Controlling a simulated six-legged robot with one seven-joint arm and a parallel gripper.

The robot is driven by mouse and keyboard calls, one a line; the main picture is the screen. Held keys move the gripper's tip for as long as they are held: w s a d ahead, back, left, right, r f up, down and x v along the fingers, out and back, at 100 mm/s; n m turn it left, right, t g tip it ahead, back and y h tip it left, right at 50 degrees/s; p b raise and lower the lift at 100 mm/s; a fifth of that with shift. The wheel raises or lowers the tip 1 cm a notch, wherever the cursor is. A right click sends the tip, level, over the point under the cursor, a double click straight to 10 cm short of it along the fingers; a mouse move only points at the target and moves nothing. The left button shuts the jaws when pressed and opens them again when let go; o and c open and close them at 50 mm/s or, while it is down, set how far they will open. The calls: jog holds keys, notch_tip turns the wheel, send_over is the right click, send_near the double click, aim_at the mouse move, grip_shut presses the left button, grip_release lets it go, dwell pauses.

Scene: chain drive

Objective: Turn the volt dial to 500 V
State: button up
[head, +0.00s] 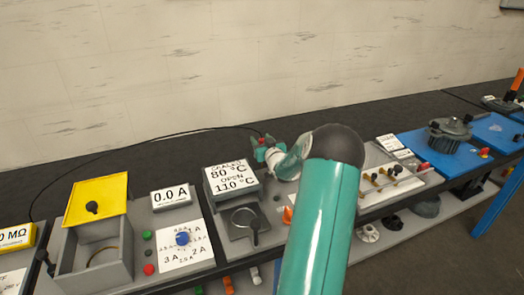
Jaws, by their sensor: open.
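No dial marked in volts can be made out in the head view. A yellow meter (16,237) is cut off by the left edge, with a display ending in "0 MΩ" and part of a white panel (12,282) below it. The dial that shows clearly is a blue knob (182,238) on a white plate marked in amps, including 2 A and 3 A.
A grey box with a raised yellow lid (97,201) stands between the meter and the amp dial. A 0.0 A display (171,196) and the temperature sign (232,181) stand on the bench. A black cable (130,140) runs along the back. Blue boards (425,145) lie right.

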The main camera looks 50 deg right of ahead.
grip_shut()
jog(key=shift+r, duration=0.6)
notch_tip(320, 180, up, 2)
jog(key=shift+a+r, duration=0.15)
jog(key=shift+r, duration=0.1)
jog(key=s+a+r, duration=0.2)
jog(key=a+r, duration=0.2)
jog(key=a, duration=0.2)
jog(key=s+a+r, duration=0.3)
jog(key=a+r, duration=0.2)
jog(key=a, duration=0.1)
jog(key=shift+s+a+r, duration=0.15)
jog(key=shift+s+a, duration=0.1)
jog(key=shift+a, duration=0.1)
